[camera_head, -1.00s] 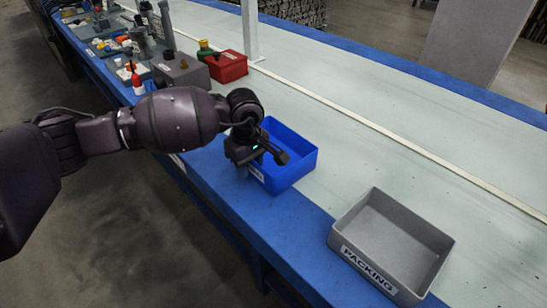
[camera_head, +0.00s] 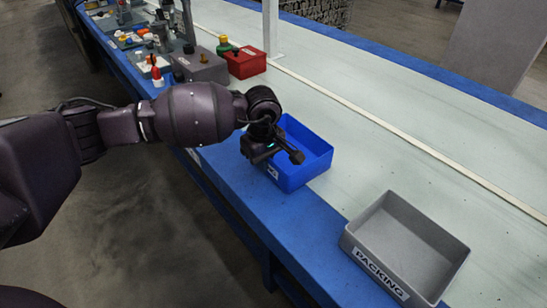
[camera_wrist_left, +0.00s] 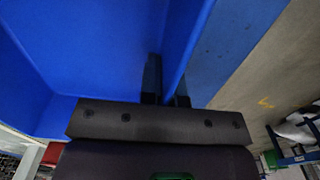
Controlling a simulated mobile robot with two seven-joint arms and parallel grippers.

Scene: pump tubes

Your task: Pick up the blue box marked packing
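A blue box (camera_head: 318,172) stands on the blue front edge strip and pale top of the bench. It is open-topped and looks empty. A white label (camera_head: 272,172) shows on its front-left side, partly hidden by my left gripper and unreadable. My left gripper (camera_head: 297,157) is at the near left wall of this box. In the left wrist view, its dark fingers (camera_wrist_left: 168,90) straddle the blue wall (camera_wrist_left: 182,40), one inside and one outside, with little gap, and look closed on it. The readable PACKING label (camera_head: 380,273) is on a grey box (camera_head: 450,268). My right gripper is out of view.
The grey box stands on the near right of the bench, apart from the blue box. A red box (camera_head: 246,65), a grey block (camera_head: 203,68) and a red-and-white bottle (camera_head: 156,74) stand farther along. A white post (camera_head: 271,30) rises behind.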

